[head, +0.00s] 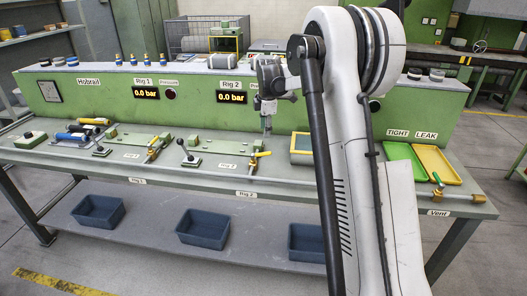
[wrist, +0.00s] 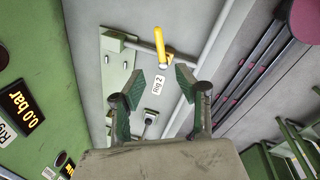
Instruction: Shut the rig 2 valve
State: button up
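The rig 2 valve has a yellow handle (head: 262,154) and sits on the green bench, in front of the 0.0 bar Rig 2 display. In the wrist view the yellow handle (wrist: 160,45) lies beyond my fingertips, just past the white Rig 2 label (wrist: 157,87), and points away from my gripper. My gripper (head: 267,125) hangs above and behind the valve in the head view, fingers downward. In the wrist view my gripper (wrist: 160,78) is open, with nothing between its two fingers. The handle appears apart from the fingers.
A black-knobbed lever (head: 187,152) stands left of the valve; a similar lever (wrist: 150,118) shows between my fingers' bases. The rig 1 valve (head: 155,150) is farther left. A yellow tray (head: 437,166) and green tray (head: 404,158) lie right. Blue bins (head: 203,228) stand below.

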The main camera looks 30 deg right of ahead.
aim_at(262, 155)
jog(key=f, duration=0.4)
jog(key=w+f, duration=0.1)
jog(key=f, duration=0.3)
jog(key=w+f+p, duration=0.1)
jog(key=f, duration=0.3)
jog(key=shift+w+d+f, duration=0.2)
jog(key=shift+d+f, duration=0.05)
grip_shut()
